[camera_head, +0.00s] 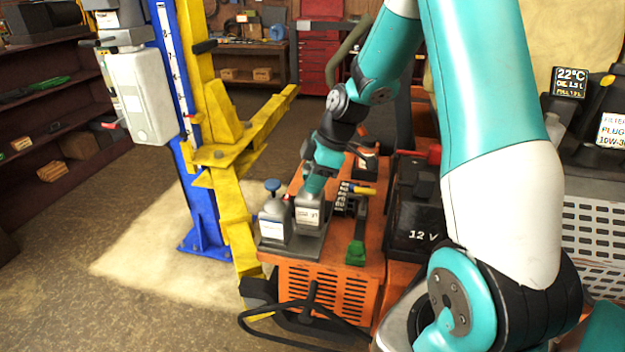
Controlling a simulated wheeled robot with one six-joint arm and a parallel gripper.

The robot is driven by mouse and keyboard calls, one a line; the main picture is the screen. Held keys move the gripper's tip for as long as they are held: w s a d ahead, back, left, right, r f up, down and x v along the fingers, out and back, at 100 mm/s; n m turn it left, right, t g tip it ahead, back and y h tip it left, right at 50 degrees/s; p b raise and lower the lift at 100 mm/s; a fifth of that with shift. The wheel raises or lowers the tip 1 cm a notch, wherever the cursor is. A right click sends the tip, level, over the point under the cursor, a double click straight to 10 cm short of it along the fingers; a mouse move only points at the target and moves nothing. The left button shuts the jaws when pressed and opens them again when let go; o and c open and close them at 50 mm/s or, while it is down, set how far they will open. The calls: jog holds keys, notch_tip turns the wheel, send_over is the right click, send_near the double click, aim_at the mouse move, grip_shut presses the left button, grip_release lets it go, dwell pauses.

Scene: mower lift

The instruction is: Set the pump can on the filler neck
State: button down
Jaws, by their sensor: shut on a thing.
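Two small grey cans with white labels stand side by side in a dark tray (291,250) on the orange cart. The left can (271,227) has a blue knob on top. The right can (309,213) is under my gripper (312,193), which points down onto it and is shut on its top. The fingers are small and partly hidden, and so is the can's top. I cannot read the labels to tell which is the pump can. I cannot make out the filler neck for sure.
The orange cart (330,285) also bears a black 12 V battery (414,215) and a green-ended tool (356,252). A yellow and blue lift post (205,215) stands close on the left.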

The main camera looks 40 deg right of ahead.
jog(key=shift+r, duration=0.2)
notch_tip(320, 180, up, 8)
jog(key=p, duration=0.5)
jog(key=shift+r+p, duration=0.2)
jog(key=shift+p, duration=0.1)
jog(key=shift+r, duration=2.45)
